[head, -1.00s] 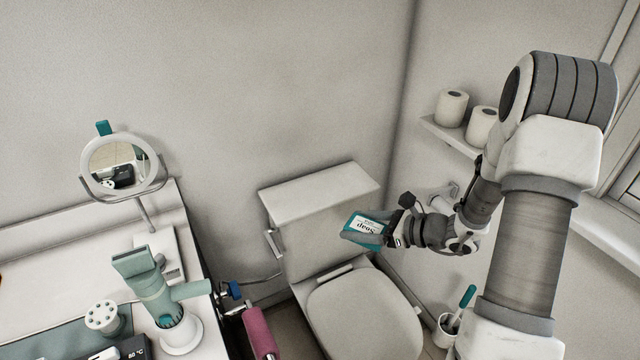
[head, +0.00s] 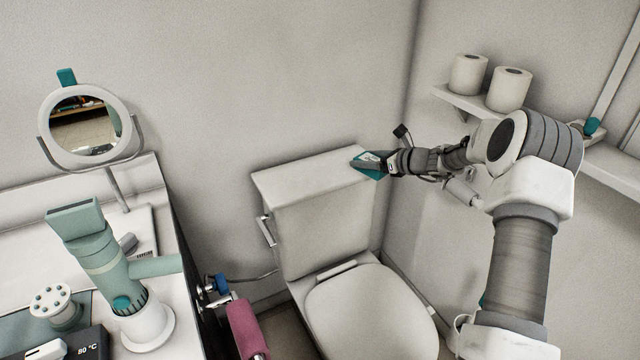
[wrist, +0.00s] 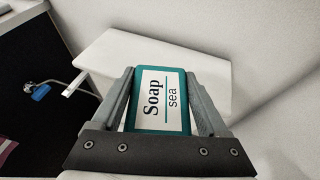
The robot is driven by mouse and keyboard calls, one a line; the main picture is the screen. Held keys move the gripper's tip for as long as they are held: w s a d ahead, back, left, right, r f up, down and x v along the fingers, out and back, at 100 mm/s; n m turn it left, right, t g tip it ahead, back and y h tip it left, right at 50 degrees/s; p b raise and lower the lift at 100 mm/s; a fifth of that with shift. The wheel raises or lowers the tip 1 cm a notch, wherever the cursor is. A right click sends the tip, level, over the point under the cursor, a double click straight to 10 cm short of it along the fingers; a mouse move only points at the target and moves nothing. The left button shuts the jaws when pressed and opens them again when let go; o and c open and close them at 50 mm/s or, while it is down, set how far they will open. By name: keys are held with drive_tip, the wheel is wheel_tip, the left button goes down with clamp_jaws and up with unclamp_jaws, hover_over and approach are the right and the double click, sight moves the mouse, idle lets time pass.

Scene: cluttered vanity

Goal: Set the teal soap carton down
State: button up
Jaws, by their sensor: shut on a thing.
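The teal soap carton (head: 371,172), with a white label, is held by my gripper (head: 368,161) at the right end of the toilet tank lid. In the wrist view the carton (wrist: 138,117) sits between both fingers of my gripper (wrist: 163,90), its label reading "Soap sea". The fingers are shut on its two sides. The white tank lid (wrist: 112,58) lies beyond and beneath the carton in that view. I cannot tell whether the carton touches the lid.
The tank lid (head: 312,172) is otherwise bare. The closed toilet seat (head: 370,310) is in front. A shelf (head: 462,103) with two paper rolls is on the right wall. The vanity (head: 150,200) at left carries a round mirror (head: 85,150) and a teal hair dryer (head: 100,255).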

drive_tip(key=w+d+r+m+t+h+b, duration=0.1)
drive_tip(key=w+d+m+h+b, duration=0.15)
drive_tip(key=w, duration=0.25)
drive_tip(key=w+d+m+t+h+b, duration=0.1)
drive_tip(key=w+d+b, duration=0.1)
drive_tip(key=w+b, duration=0.25)
drive_tip(key=b, duration=0.2)
hover_over(337, 167)
wheel_tip(337, 167, down, 6)
drive_tip(key=shift+d+f, duration=0.1)
drive_tip(key=shift+f, duration=0.1)
drive_tip(key=shift+f+b, duration=1.25)
drive_tip(key=shift+f, duration=0.75)
